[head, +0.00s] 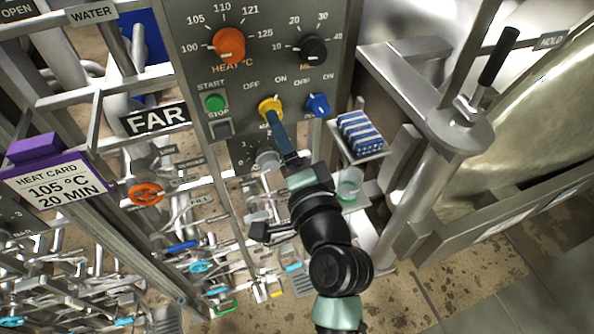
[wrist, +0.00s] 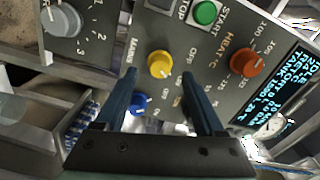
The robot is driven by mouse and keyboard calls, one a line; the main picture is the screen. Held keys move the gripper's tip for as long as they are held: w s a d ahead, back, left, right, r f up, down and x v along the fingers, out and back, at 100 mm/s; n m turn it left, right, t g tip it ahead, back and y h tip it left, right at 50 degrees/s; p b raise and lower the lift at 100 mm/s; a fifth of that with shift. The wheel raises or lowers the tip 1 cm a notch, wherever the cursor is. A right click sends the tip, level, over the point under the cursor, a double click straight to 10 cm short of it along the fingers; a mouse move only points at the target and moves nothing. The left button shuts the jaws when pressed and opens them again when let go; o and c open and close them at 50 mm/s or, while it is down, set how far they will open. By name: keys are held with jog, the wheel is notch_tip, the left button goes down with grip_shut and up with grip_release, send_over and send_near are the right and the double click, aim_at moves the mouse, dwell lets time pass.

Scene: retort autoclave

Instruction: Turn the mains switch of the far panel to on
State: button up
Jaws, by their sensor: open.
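The far panel (head: 260,75) is grey, with a FAR sign (head: 155,119) to its left. Its mains switch is a yellow knob (head: 271,106) below the OFF and ON labels. It also shows in the wrist view (wrist: 160,65), where its pointer is too small to read surely. My gripper (head: 276,122) is at the panel face, just below the yellow knob in the head view. In the wrist view my gripper (wrist: 158,72) is open, its two blue fingers apart, with the knob seen between and just beyond the tips. I cannot tell whether they touch it.
A blue knob (head: 318,105) is close to the right of the yellow one. The green START button (head: 214,102) and dark STOP button (head: 221,128) are to its left. The orange heat knob (head: 229,45) and black minutes knob (head: 313,50) are above. A blue-striped stack (head: 359,134) stands lower right.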

jog(key=b+v, duration=0.2)
jog(key=v, duration=0.6)
jog(key=shift+s+b, duration=0.25)
jog(key=shift+b, duration=0.1)
jog(key=shift+d, duration=0.1)
notch_tip(320, 180, up, 18)
jog(key=w+a+n+t+h+b, duration=0.1)
jog(key=w+a+n+t+b, duration=0.2)
jog(key=n, duration=0.4)
jog(key=s+r+n+t+h, duration=0.1)
jog(key=s+r+n+t, duration=0.1)
jog(key=r, duration=0.6)
jog(key=s+r+n+t+h, duration=0.2)
jog(key=s+r+t, duration=0.3)
jog(key=r, duration=0.4)
jog(key=shift+s+r+n+h, duration=0.2)
jog(key=shift+s+n+h, duration=0.1)
jog(key=shift+s+n, duration=0.3)
jog(key=shift+a, duration=0.1)
